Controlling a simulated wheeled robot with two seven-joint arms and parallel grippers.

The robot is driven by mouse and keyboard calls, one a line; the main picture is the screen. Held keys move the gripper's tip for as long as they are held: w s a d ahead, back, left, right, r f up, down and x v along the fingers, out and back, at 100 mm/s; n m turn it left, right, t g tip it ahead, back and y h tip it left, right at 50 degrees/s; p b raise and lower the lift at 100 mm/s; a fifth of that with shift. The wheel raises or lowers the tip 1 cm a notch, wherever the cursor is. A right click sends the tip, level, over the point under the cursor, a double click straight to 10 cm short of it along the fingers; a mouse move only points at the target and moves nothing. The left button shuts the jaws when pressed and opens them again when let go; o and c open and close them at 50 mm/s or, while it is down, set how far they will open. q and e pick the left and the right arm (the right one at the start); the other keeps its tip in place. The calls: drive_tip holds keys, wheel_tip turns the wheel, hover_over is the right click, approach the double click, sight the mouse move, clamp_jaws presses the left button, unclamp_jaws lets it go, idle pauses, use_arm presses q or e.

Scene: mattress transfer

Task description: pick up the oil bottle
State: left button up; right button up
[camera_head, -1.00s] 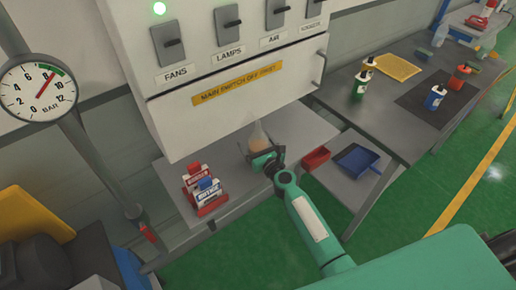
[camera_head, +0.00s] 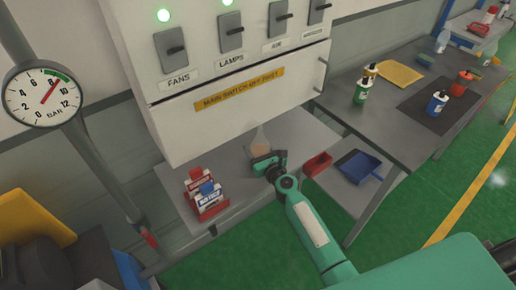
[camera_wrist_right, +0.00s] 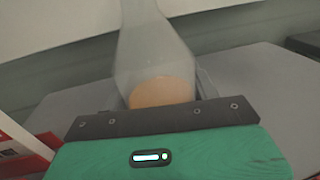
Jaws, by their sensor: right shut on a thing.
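The oil bottle (camera_head: 260,140) is a clear, narrow-necked flask with orange liquid low inside. It is at the grey side table under the switch cabinet. My right gripper (camera_head: 266,164) is around its lower part and shut on it. In the right wrist view the bottle (camera_wrist_right: 152,50) rises between the jaws, slightly tilted in the picture, with its top cut off. The gripper body (camera_wrist_right: 155,120) hides the bottle's base, so I cannot tell if it touches the table. My left gripper is not in view.
A red carton holder (camera_head: 212,210) with boxes stands left of the bottle. A red bin (camera_head: 317,164) and a blue tray (camera_head: 359,166) are to the right. The switch cabinet (camera_head: 235,120) overhangs close behind. A workbench (camera_head: 385,138) with several bottles stands at right.

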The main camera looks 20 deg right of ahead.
sight(262, 138)
wheel_tip(262, 138, up, 7)
drive_tip(key=p, duration=0.6)
drive_tip(key=shift+s+r, duration=0.1)
drive_tip(key=s+d+b, duration=0.2)
drive_tip(key=s+d, duration=0.1)
drive_tip(key=s, duration=0.6)
drive_tip(key=s+d+b, duration=0.2)
drive_tip(key=s+d, duration=0.1)
drive_tip(key=s, duration=0.6)
drive_tip(key=shift+s+d+f, duration=0.25)
drive_tip(key=shift+d, duration=0.1)
